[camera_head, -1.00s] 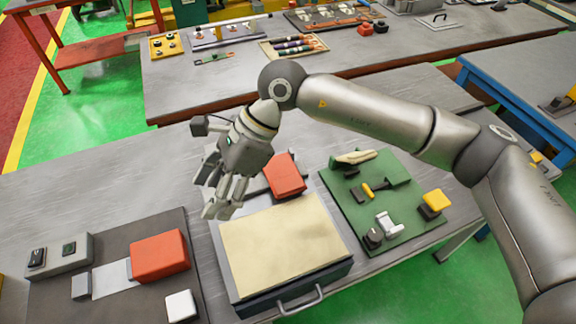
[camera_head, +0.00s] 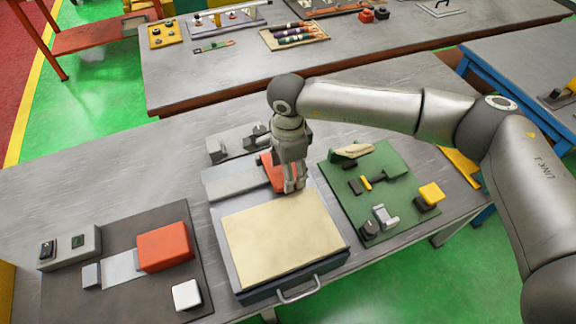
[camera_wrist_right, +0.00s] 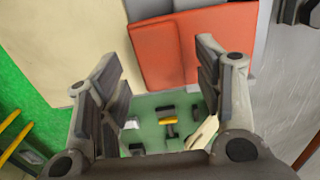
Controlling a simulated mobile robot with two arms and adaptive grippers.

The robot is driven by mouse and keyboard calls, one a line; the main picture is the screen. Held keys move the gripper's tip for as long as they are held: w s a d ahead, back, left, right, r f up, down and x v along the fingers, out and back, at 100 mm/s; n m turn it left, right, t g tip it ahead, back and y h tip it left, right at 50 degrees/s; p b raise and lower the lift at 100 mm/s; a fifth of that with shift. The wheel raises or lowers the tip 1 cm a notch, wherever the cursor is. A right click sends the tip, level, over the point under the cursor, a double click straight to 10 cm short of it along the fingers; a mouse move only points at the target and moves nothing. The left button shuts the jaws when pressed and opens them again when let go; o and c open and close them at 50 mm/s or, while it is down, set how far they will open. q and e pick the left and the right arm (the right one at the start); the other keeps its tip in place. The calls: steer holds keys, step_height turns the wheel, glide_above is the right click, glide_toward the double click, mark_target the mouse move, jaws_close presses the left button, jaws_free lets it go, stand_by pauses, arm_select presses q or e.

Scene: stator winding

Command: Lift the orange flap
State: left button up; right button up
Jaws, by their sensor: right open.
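An orange flap (camera_head: 270,172) lies at the back right of a shallow box with a cream panel (camera_head: 280,240), on the near table. My right gripper (camera_head: 293,188) is over the flap's right side and hides part of it. In the right wrist view the orange flap (camera_wrist_right: 160,48) shows beyond the spread fingers of my right gripper (camera_wrist_right: 155,85). The gripper is open, with nothing between its fingers. I cannot tell whether a finger touches the flap. My left gripper is out of view.
A green board (camera_head: 395,215) with small parts lies right of the box. A dark board on the left carries another orange block (camera_head: 165,247) and a white cube (camera_head: 187,295). A grey device (camera_head: 235,142) stands behind the box. The box has a front handle (camera_head: 298,290).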

steer(key=shift+f, duration=0.65)
jaws_close()
